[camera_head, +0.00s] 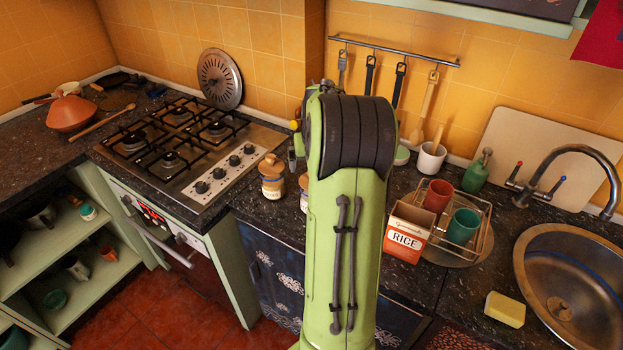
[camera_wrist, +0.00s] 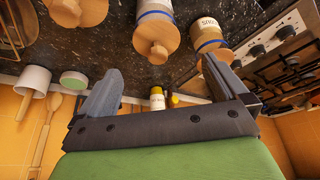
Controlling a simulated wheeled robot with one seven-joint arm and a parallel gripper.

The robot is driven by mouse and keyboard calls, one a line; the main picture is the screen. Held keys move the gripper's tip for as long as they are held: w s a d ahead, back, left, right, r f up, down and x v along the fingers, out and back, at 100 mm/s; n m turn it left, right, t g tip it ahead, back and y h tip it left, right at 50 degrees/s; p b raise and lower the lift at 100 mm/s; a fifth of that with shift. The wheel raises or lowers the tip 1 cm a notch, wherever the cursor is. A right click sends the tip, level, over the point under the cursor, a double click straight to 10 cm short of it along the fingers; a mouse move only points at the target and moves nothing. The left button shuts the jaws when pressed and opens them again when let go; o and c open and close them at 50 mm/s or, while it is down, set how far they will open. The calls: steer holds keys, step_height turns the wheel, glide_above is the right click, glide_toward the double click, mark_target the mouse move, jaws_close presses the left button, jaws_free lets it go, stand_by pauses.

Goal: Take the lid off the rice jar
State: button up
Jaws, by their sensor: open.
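Several jars with knobbed wooden lids stand on the dark counter. In the wrist view one jar's lid (camera_wrist: 155,38) lies ahead between my fingertips, apart from them. Another wooden lid (camera_wrist: 78,10) is at upper left. A labelled jar (camera_wrist: 208,36) is at right, its lid partly behind my right-hand finger. I cannot tell from the labels which is the rice jar. In the head view one jar (camera_head: 272,180) stands beside the stove and another (camera_head: 304,190) is partly hidden by my arm. My gripper (camera_wrist: 162,68) is open and empty; my arm mostly hides it in the head view.
A carton marked RICE (camera_head: 406,240) stands beside a wire rack (camera_head: 484,218) with cups. A white utensil pot (camera_head: 431,160) and a green soap bottle (camera_head: 477,172) are near the wall. The stove (camera_head: 190,150) is left, the sink (camera_head: 570,290) right.

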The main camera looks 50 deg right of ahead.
steer(key=x, duration=0.8)
steer(key=shift+d+f, duration=0.3)
steer(key=shift+d, duration=0.2)
steer(key=shift+a+r, duration=0.1)
steer(key=shift+a, duration=0.05)
steer(key=shift+c, duration=0.2)
steer(key=shift+c, duration=1.1)
steer(key=c, duration=0.6)
step_height(320, 180, up, 10)
steer(key=shift+p, duration=0.5)
steer(key=shift+s, duration=0.1)
